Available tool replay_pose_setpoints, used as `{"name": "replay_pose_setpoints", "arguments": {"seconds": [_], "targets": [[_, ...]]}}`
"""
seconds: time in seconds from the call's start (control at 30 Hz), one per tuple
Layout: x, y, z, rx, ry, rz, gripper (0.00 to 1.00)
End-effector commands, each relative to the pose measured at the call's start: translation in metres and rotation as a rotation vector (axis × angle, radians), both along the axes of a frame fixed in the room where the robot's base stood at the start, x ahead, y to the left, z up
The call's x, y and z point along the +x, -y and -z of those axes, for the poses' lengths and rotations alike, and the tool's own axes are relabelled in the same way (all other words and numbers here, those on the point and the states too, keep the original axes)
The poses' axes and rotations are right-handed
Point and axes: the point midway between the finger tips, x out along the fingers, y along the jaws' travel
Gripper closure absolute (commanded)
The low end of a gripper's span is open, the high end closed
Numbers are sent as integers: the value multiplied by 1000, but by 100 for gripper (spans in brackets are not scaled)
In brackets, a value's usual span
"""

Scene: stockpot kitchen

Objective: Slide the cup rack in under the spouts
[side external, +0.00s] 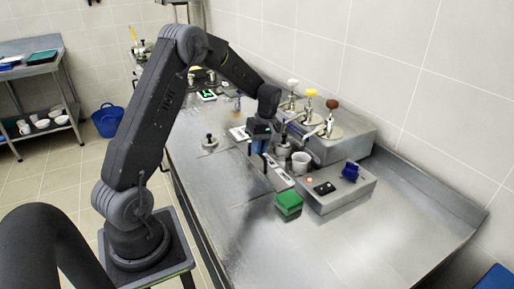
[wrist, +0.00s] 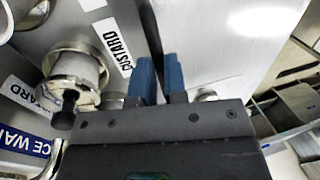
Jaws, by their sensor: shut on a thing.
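My gripper (side external: 262,148) is low over the steel counter, in front of the dispenser unit with the spouts. Its blue fingers also show in the wrist view (wrist: 158,80), close together. The dispenser (side external: 345,143) has white, yellow and brown knobs. A metal spout (wrist: 75,75) and a CUSTARD label show in the wrist view.
A grey box (side external: 340,189) with dark switches and a blue item (side external: 350,171) stands right of the dispenser. A green block (side external: 289,203) lies in front of it. A round metal piece (side external: 209,144) is left of my gripper. The counter's right front is clear.

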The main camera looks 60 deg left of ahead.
Motion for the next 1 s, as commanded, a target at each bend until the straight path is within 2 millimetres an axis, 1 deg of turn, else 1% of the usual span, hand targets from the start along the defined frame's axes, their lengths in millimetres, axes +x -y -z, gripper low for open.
{"name": "replay_pose_setpoints", "arguments": {"seconds": [0.03, 0.13, 0.17, 0.4, 0.67, 0.77, 0.87, 1.0], "targets": [[6, -1, -1, 5, 22, -1, 100], [6, -1, -1, 4, 23, -1, 100], [6, -1, -1, 4, 23, -1, 86], [5, -1, -1, 4, 20, 0, 63], [4, 0, -2, 3, 16, 0, 62], [6, -1, -8, 4, 18, 0, 62], [8, -1, -21, 4, 19, 0, 62], [14, -1, -51, 5, 20, 0, 62]]}}
